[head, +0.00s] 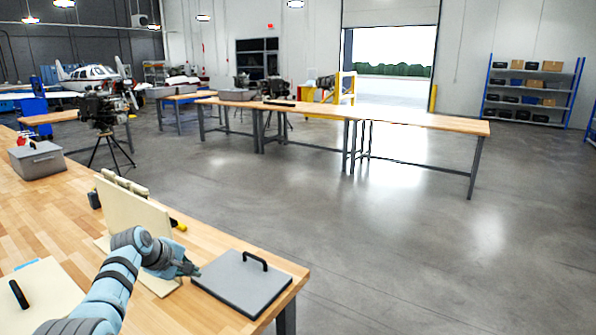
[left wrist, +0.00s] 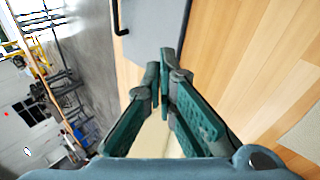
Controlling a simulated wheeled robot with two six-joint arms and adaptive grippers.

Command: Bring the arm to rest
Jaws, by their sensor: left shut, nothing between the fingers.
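My left arm (head: 115,285) comes in from the lower left in the head view. It reaches over the wooden workbench (head: 222,252). Its gripper (head: 190,269) is just left of a flat grey panel with a black handle (head: 235,288). In the left wrist view the gripper's green fingers (left wrist: 164,62) come together at the tips with nothing between them. The grey panel (left wrist: 152,28) lies beyond the fingertips there. I cannot tell whether the fingers touch it. My right gripper is not in view.
A cream board (head: 130,212) stands upright on the bench behind the gripper. A grey lidded box (head: 38,162) sits farther back. A cream sheet with a black item (head: 45,300) lies at the lower left. Open floor (head: 430,260) spreads to the right of the bench.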

